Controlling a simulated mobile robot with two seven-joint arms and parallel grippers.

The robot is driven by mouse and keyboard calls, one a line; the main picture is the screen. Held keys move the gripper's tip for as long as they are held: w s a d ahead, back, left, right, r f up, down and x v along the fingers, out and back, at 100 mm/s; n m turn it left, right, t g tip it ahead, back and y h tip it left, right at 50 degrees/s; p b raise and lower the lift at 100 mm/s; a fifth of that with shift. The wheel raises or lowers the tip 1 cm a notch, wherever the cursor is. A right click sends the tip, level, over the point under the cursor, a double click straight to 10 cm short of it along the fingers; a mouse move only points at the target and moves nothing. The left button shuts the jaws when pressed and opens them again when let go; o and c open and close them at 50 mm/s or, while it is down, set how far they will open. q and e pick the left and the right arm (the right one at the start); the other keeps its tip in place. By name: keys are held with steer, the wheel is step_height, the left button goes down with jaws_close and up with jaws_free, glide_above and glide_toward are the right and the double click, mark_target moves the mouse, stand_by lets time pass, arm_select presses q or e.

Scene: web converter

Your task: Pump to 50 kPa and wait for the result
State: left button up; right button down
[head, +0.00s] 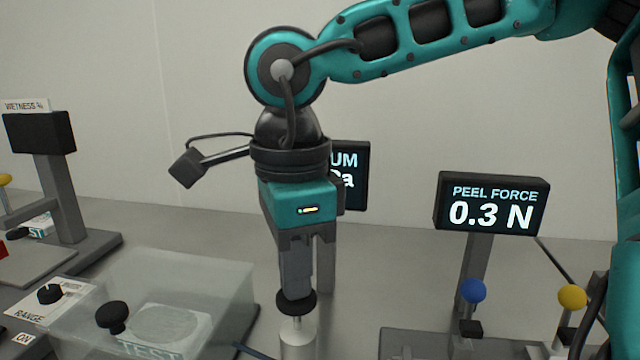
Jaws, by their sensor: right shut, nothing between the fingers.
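My right gripper (296,288) points straight down and is shut, with nothing held between its fingers. Its tips are at the top of a black round knob (297,303), apparently touching it. The knob sits on a thin rod above a pale cylinder (298,340), which looks like the pump. A dark display (352,185) stands behind my gripper. Only "UM" and part of "Pa" show on it; its number is hidden by my wrist. My left gripper is not in view.
A "PEEL FORCE" display (492,204) reads 0.3 N at the right, above a blue-knobbed lever (473,291) and a yellow-knobbed lever (572,298). A clear box (215,285) with a black knob lies left of the pump. A "WETNESS" stand (58,185) is at far left.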

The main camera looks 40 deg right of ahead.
steer(key=shift+f, duration=0.5)
steer(key=shift+r, duration=0.2)
steer(key=shift+r+p, duration=1.75)
steer(key=shift+r, duration=0.7)
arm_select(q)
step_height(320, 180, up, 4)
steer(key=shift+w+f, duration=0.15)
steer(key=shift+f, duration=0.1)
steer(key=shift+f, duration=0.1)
